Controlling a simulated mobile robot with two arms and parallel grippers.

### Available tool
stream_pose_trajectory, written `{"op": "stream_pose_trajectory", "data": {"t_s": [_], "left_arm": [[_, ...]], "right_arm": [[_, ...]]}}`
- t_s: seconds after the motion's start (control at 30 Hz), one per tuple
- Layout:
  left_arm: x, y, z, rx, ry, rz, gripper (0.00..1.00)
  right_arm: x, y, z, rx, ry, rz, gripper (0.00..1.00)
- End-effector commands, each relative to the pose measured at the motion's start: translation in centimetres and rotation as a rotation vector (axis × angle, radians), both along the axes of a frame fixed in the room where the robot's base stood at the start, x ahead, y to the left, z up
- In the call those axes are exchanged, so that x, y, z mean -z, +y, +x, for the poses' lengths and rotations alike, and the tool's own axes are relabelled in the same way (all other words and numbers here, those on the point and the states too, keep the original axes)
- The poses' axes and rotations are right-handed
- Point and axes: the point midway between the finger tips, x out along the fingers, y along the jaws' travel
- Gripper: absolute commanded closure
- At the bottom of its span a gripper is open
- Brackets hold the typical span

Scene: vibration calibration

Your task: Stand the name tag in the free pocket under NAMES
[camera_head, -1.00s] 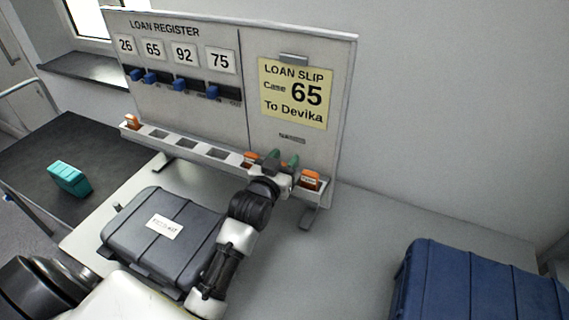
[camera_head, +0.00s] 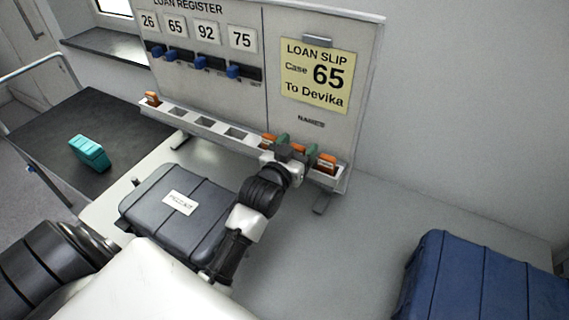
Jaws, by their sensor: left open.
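The register board has a pocket rail (camera_head: 208,123) along its foot. The NAMES label (camera_head: 311,122) is on the right part of the board, above the rail. My left gripper (camera_head: 296,147) is open at the rail under NAMES, with green on its fingertips. Orange tags show on both sides of it: one (camera_head: 268,141) close by on the left, one (camera_head: 327,163) on the right. A little orange seems to show between the fingers, too small to tell which tag it is. The gripper hides the pockets there. My right gripper is out of view.
Another orange tag (camera_head: 152,98) stands at the rail's left end, with empty pockets beside it. A grey case (camera_head: 170,215) lies by my arm and a blue case (camera_head: 480,280) at lower right. A teal case (camera_head: 89,152) is on the dark table. The bench's middle is clear.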

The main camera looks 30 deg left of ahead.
Motion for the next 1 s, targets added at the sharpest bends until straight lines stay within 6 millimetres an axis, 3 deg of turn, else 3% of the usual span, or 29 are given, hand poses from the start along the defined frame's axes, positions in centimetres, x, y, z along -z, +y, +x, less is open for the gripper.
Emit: {"op": "stream_pose_trajectory", "data": {"t_s": [0.2, 0.4, 0.6, 1.0], "left_arm": [[0.3, -0.3, -5.0, -0.001, 0.002, 0.0, 0.33], [0.3, -0.5, -8.5, -0.001, 0.003, -0.001, 0.33], [0.0, -0.6, -10.0, -0.001, 0.0, -0.001, 0.33], [0.6, -0.8, -10.2, 0.004, 0.029, -0.001, 0.33]], "right_arm": [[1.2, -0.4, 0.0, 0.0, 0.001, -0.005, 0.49], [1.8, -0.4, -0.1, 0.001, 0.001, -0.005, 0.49], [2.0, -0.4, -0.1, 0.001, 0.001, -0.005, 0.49], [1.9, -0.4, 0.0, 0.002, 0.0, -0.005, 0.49]]}}
